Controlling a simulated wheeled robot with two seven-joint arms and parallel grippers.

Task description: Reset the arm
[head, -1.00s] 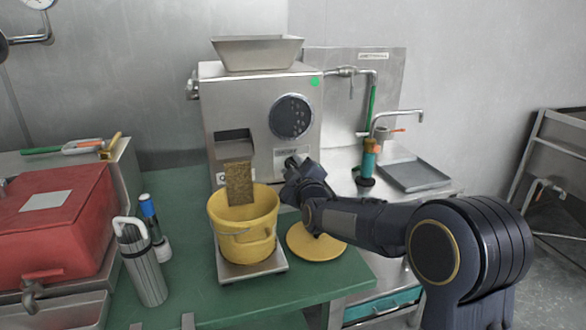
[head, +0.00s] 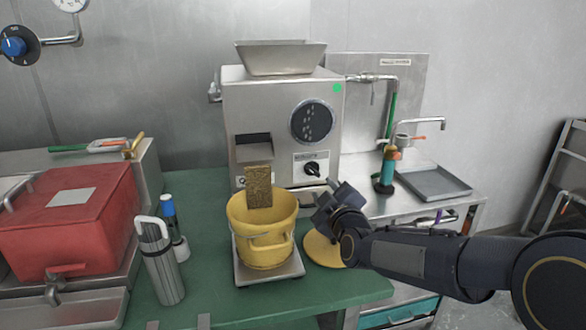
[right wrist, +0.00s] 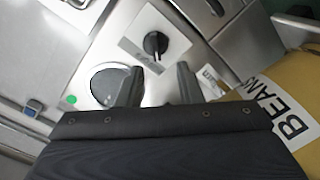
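The steel bean grinder (head: 238,112) stands at the back of the green table. Its black knob (head: 312,169) is in clear view and also shows in the right wrist view (right wrist: 155,43). My right gripper (head: 338,198) is in front of the grinder, below and to the right of the knob, apart from it. In the right wrist view its two fingers (right wrist: 161,86) are spread with nothing between them. My left gripper is out of view.
The bucket stands on a steel scale plate (head: 270,277). A yellow lid (head: 322,252) lies partly hidden behind my right arm. A yellow surface labelled BEANS (right wrist: 290,75) shows in the right wrist view.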

